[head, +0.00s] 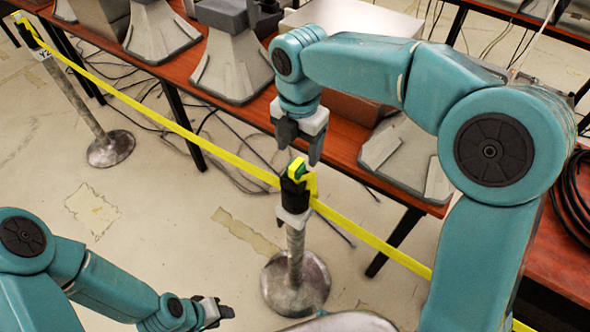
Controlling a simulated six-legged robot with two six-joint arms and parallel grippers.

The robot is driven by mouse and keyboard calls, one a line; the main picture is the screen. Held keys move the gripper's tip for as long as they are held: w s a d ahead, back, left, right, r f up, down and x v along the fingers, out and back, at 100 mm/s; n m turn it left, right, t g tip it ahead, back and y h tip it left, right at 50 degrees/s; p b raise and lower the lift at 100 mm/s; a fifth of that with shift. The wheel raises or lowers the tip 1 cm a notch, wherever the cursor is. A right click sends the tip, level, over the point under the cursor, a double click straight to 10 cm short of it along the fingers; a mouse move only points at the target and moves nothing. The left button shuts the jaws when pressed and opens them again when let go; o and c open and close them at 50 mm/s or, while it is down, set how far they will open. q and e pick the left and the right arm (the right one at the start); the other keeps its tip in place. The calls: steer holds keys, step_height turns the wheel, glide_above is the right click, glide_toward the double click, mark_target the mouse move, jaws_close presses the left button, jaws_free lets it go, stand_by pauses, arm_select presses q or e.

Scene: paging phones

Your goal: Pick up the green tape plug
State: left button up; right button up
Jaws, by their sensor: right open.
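The green tape plug (296,168) shows as a small green and yellow piece at the top of the black head of the middle stanchion post (295,245). Yellow barrier tape (222,151) runs to this head from the left. My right gripper (301,150) points down just above the plug, with its fingers apart and nothing seen between them. I cannot tell whether a finger touches the plug. My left gripper (224,312) is low in the view, left of the post's base and away from the plug. It is too small and dark to read its jaws.
A second stanchion (108,148) stands at the left, with its tape spanning to the middle post and on to the lower right. Red-brown tables (225,120) with grey devices (231,60) stand behind. Black cables lie on the floor. The floor at left is mostly clear.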

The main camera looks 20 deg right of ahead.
mark_target(296, 165)
steer(key=shift+d+f, duration=0.2)
steer(key=shift+f, duration=0.95)
steer(key=shift+a+f, duration=0.15)
steer(key=shift+f, duration=0.1)
steer(key=f, duration=0.5)
steer(key=shift+w+a, duration=0.1)
steer(key=shift+w, duration=0.3)
steer(key=shift+s+a, duration=0.1)
steer(key=c, duration=1.1)
